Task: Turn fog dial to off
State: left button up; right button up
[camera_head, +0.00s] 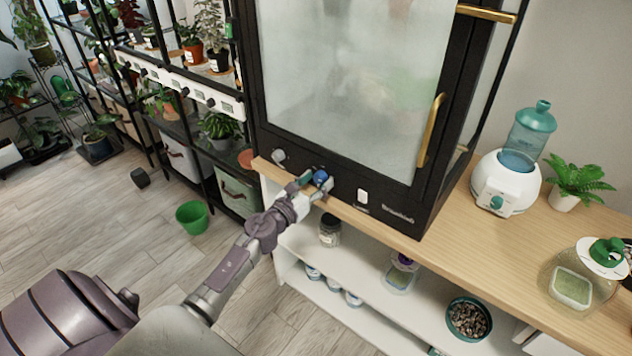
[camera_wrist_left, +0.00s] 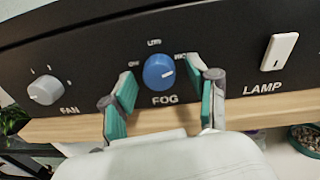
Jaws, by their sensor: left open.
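The fog dial is a round blue knob (camera_head: 320,177) low on the front of the black glass cabinet (camera_head: 345,90). My left gripper (camera_head: 315,183) is at the dial. In the left wrist view its open teal-padded fingers (camera_wrist_left: 165,98) stand one on each side of the dial, with gaps visible between pads and knob. My right gripper is not in view.
A grey FAN knob (camera_wrist_left: 45,90) is left of the dial, and a white LAMP switch (camera_wrist_left: 279,51) is right of it. The wooden counter edge (camera_head: 395,226) runs just below the panel. A white humidifier (camera_head: 507,182) with a teal tank stands farther right.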

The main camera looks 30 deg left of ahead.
pick_arm(q)
grip_shut()
